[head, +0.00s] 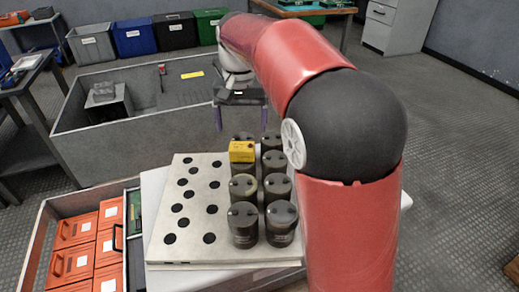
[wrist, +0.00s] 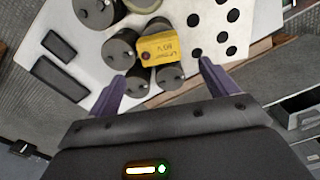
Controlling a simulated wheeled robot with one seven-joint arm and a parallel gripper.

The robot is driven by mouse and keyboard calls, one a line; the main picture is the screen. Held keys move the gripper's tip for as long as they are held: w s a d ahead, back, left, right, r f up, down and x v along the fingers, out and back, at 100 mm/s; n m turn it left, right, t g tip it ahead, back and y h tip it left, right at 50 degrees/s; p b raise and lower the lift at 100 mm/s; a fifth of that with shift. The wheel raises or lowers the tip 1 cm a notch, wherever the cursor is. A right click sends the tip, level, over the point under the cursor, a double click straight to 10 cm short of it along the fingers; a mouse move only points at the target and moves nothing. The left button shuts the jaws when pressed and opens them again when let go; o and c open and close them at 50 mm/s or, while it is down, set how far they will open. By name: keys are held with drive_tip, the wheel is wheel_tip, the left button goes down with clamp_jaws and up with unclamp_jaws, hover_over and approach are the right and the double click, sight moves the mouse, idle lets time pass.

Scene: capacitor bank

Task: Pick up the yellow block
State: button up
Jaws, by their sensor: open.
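The yellow block (head: 242,151) lies on top of the dark capacitor cylinders in the head view, at the left column. In the wrist view the yellow block (wrist: 158,48) shows dark printing and rests over the cylinders, just beyond the fingertips and between their lines. My gripper (head: 241,123) is open and empty, above and behind the block in the head view. In the wrist view my gripper (wrist: 163,70) shows two purple fingers spread apart, with nothing between them.
Several dark cylinders (head: 243,188) stand in two columns on a white board (head: 190,245) with black holes. A grey walled bin (head: 110,140) lies behind. Orange boxes (head: 72,264) sit in a tray at left. The board's left half is clear.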

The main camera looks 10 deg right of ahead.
sight(242, 146)
drive_tip(key=shift+w+f, duration=0.2)
drive_tip(key=shift+f, duration=0.1)
drive_tip(key=f, duration=0.2)
drive_tip(key=f+b, duration=0.1)
drive_tip(key=f, duration=0.1)
drive_tip(key=s+f, duration=0.1)
drive_tip(key=f, duration=0.1)
drive_tip(key=shift+a+f+b, duration=0.1)
drive_tip(key=shift+f+b, duration=0.05)
drive_tip(key=shift+b, duration=0.15)
drive_tip(key=shift+f, duration=0.55)
drive_tip(key=c, duration=1.2)
drive_tip(key=shift+r, duration=0.1)
drive_tip(key=shift+c, duration=0.2)
drive_tip(key=shift+r, duration=0.1)
